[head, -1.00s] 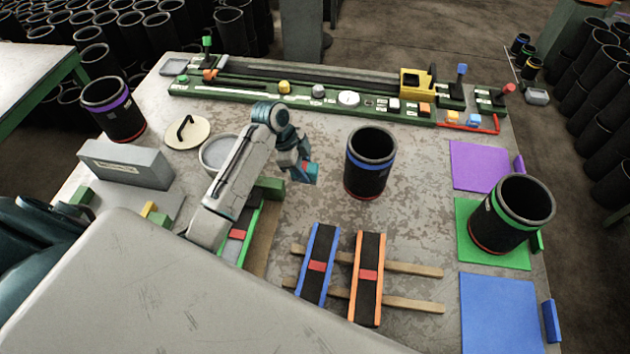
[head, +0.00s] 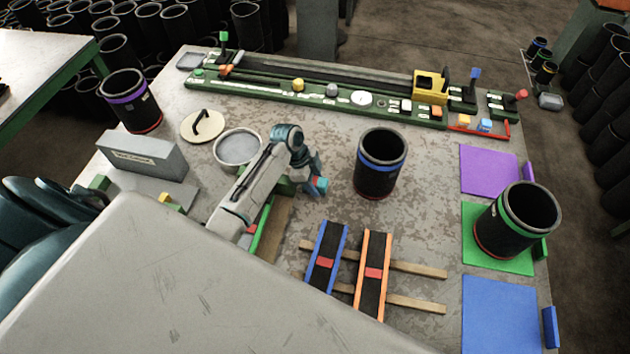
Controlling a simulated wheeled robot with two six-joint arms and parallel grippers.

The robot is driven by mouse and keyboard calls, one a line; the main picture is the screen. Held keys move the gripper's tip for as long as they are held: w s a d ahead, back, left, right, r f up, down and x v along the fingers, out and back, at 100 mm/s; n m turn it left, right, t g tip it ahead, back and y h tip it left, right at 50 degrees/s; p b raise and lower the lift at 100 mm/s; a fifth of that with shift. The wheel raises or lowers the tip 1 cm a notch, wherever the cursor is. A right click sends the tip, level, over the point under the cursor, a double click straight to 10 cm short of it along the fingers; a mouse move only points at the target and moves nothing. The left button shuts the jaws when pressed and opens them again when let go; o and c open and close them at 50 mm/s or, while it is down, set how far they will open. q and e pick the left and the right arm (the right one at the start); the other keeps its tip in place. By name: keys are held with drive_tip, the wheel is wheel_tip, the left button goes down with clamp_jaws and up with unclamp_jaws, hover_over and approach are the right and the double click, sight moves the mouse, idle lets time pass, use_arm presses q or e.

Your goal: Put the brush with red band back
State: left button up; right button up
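My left gripper (head: 317,186) hangs above the middle of the table, to the left of the blue-banded black sleeve. Its fingers are small and partly hidden by my arm, so I cannot tell if they are open or shut. A small red patch and a light blue patch show at its tip, and I cannot tell if these are part of the gripper or something held. I cannot make out a brush with a red band. Three strips with green, blue (head: 325,262) and orange (head: 373,273) edges each carry a red patch. My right gripper is not in view.
A round dish (head: 238,147) and a handled lid (head: 203,125) lie left of my arm. Black sleeves stand with blue (head: 380,165), purple (head: 130,100) and green (head: 516,219) bands. A long green fixture (head: 330,92) lines the back. Purple (head: 490,171) and blue (head: 500,315) mats lie right.

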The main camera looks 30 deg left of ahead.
use_arm(q)
drive_tip(key=shift+o, duration=1.3)
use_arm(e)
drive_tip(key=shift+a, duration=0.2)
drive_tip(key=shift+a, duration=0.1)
use_arm(q)
drive_tip(key=shift+r, duration=0.25)
drive_tip(key=shift+a+r, duration=0.2)
drive_tip(key=shift+r, duration=0.05)
drive_tip(key=b+v, duration=0.4)
drive_tip(key=v, duration=0.7)
drive_tip(key=shift+r, duration=0.2)
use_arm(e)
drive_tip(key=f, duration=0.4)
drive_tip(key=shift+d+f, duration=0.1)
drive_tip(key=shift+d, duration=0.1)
